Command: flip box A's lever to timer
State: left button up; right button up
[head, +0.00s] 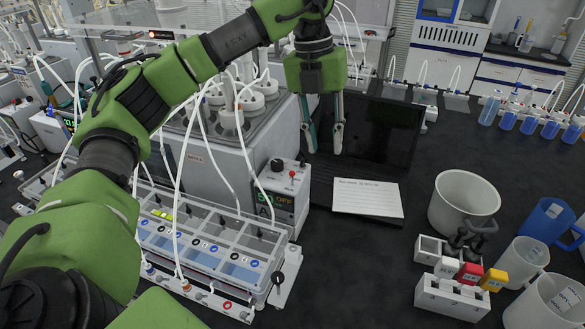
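Box A (283,200) is a small white control box with an "A" on its front and a small display with green and orange characters. A red-tipped lever (292,174) and a black knob (277,164) sit on its upper part. Which setting the lever points to is too small to tell. My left gripper (325,146) hangs with its fingers down, behind and to the right of box A in the picture. Its two fingers are apart with nothing between them, clear of the lever. My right gripper is not in view.
A rack of compartments (262,268) stands left of and in front of box A. A dark laptop (378,135) with a white card (368,198) lies behind and right. A white bucket (463,203) and a holder with coloured blocks (452,298) stand right. The counter between is clear.

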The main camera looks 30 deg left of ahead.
pick_arm(q)
jog(key=s+a+r+n+y, duration=0.1)
jog(key=a+r+n+y, duration=0.1)
jog(key=a, duration=0.5)
notch_tip(320, 180, down, 4)
jog(key=shift+s+d+f+b, duration=0.1)
jog(key=shift+f+b, duration=0.05)
jog(key=shift+b, duration=0.5)
notch_tip(320, 180, down, 7)
jog(key=shift+f+p, duration=0.1)
jog(key=shift+p, duration=0.7)
jog(key=shift+f, duration=0.8)
grip_shut()
